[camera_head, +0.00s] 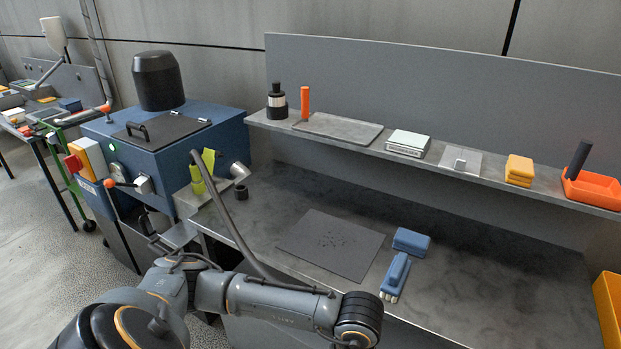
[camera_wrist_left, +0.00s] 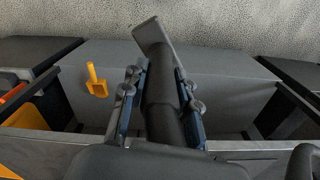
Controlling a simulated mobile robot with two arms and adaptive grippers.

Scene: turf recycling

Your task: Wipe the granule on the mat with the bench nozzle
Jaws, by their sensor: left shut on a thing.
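The dark grey mat (camera_head: 352,264) lies flat on the bench top. Small dark granules (camera_head: 333,240) are scattered near its middle. In the left wrist view my left gripper (camera_wrist_left: 158,84) is shut on the bench nozzle (camera_wrist_left: 154,35), a black tube with a flat grey head, which points away from the wrist. Its fingers press on both sides of the tube. In the head view my left arm crosses the bottom of the picture in front of the bench; its gripper and the nozzle head cannot be made out there. A dark hose (camera_head: 228,216) curves down behind the arm. My right gripper is out of view.
A blue block (camera_head: 411,240) and a blue brush (camera_head: 396,272) lie right of the mat. A shelf (camera_head: 338,146) above the bench holds a tray, a scale and orange items. A blue machine (camera_head: 175,150) stands at the left. The bench's right part is clear.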

